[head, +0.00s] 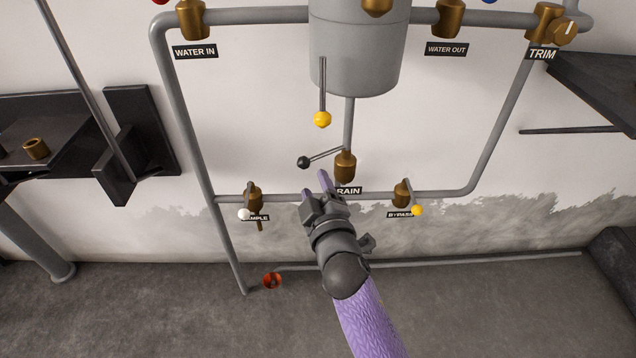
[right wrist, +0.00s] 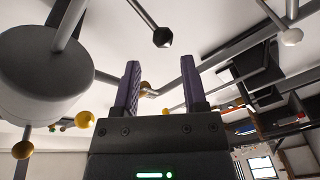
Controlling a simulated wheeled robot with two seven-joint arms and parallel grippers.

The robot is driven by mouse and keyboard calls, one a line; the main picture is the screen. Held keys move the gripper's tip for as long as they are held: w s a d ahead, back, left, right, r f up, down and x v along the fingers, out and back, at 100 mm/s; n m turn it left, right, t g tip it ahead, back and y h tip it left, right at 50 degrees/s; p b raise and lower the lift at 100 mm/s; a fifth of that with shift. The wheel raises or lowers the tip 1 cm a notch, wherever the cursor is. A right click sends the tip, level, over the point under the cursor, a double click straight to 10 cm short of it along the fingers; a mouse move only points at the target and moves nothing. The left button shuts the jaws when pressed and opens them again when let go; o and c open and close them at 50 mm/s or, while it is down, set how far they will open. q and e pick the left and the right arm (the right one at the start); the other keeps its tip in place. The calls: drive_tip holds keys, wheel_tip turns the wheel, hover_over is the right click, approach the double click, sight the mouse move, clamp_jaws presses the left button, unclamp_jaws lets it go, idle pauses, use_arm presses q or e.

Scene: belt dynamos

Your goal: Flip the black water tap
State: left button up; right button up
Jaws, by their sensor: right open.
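The black water tap is a brass valve (head: 345,166) above the DRAIN label, with a thin lever ending in a black ball (head: 304,162). The lever points left and slightly down from the valve. In the right wrist view the black ball (right wrist: 162,38) hangs on its rod beyond the fingertips, at the top middle. My right gripper (head: 315,184) is open and empty, just below the lever in the head view; its purple fingers (right wrist: 159,64) stand apart with the ball outside them. The gripper covers part of the DRAIN label. My left gripper is not in view.
A grey tank (head: 357,50) hangs above, with a yellow-ball lever (head: 322,119) before it. The SAMPLE tap with a white ball (head: 245,214) is to the left, the BYPASS tap with a yellow ball (head: 417,210) to the right. Grey pipes (head: 185,120) frame the wall.

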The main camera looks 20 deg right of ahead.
sight(306, 168)
drive_tip(key=s+a+y, duration=0.1)
drive_tip(key=s+y, duration=0.1)
drive_tip(key=s+a+f+m+y+p, duration=0.1)
drive_tip(key=s+a+y, duration=0.1)
drive_tip(key=shift+a+f+t, duration=0.1)
drive_tip(key=shift+f+t, duration=0.05)
drive_tip(key=shift+t, duration=0.25)
drive_tip(key=c, duration=0.5)
drive_tip(key=s+m, duration=0.2)
drive_tip(key=m+p, duration=0.1)
drive_tip(key=shift+s+d+f+t+y, duration=0.25)
drive_tip(key=shift+s+t+y, duration=0.15)
clamp_jaws()
drive_tip(key=s+d+f+m+h, duration=0.1)
drive_tip(key=s+d+m+h, duration=0.15)
drive_tip(key=m, duration=0.25)
drive_tip(key=shift+t, duration=0.3)
drive_tip(key=w+b, duration=0.1)
drive_tip(key=w, duration=0.3)
drive_tip(key=w+r+b, duration=0.1)
drive_tip(key=w+b, duration=0.1)
drive_tip(key=w, duration=0.2)
drive_tip(key=w+r+b, duration=0.1)
drive_tip(key=w, duration=0.4)
drive_tip(key=shift+d+b, duration=0.2)
drive_tip(key=shift+b, duration=0.2)
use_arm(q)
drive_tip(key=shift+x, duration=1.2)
use_arm(e)
drive_tip(key=shift+r, duration=0.1)
